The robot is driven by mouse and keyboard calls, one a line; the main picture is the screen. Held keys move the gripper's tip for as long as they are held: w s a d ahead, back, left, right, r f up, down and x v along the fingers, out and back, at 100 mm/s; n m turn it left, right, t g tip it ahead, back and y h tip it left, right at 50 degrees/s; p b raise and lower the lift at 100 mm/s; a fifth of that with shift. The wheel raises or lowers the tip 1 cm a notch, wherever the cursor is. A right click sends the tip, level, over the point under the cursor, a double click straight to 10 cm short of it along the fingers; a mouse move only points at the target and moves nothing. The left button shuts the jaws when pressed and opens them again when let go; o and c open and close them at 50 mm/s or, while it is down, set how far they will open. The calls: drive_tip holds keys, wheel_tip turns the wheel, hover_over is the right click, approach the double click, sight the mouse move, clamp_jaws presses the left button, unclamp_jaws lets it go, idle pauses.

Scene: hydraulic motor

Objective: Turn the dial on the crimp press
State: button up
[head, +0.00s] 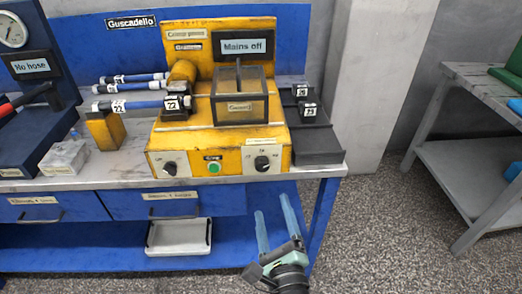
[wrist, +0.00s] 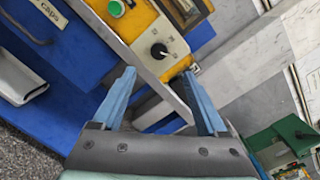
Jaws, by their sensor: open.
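The yellow crimp press (head: 220,140) stands on the workbench. Its front face carries a black dial (head: 262,162) on a white scale plate at the right, a second black knob (head: 170,168) at the left, and a green button (head: 214,168) between them. My gripper (head: 272,205) is open and empty, below and in front of the right dial. In the wrist view, the right dial (wrist: 158,50) lies just beyond the gap between my fingertips (wrist: 160,73), apart from them. The green button (wrist: 116,8) shows at the upper left there.
The bench's front edge (head: 330,170) and blue drawers (head: 170,206) lie behind my gripper. A white tray (head: 178,237) sits on the lower shelf. Blue hoses with numbered tags (head: 130,105) lie at the press's left. A grey side table (head: 480,80) stands at the right, with free floor between.

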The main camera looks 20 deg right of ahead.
sight(264, 168)
drive_tip(key=shift+m, duration=0.3)
drive_tip(key=w+d, duration=0.1)
drive_tip(key=w, duration=0.3)
drive_tip(key=w+d+b, duration=0.1)
drive_tip(key=w, duration=0.3)
drive_tip(key=w+d, duration=0.1)
drive_tip(key=w, duration=0.3)
drive_tip(key=shift+w+f, duration=0.15)
drive_tip(key=shift+f, duration=0.05)
drive_tip(key=shift+c, duration=0.2)
clamp_jaws()
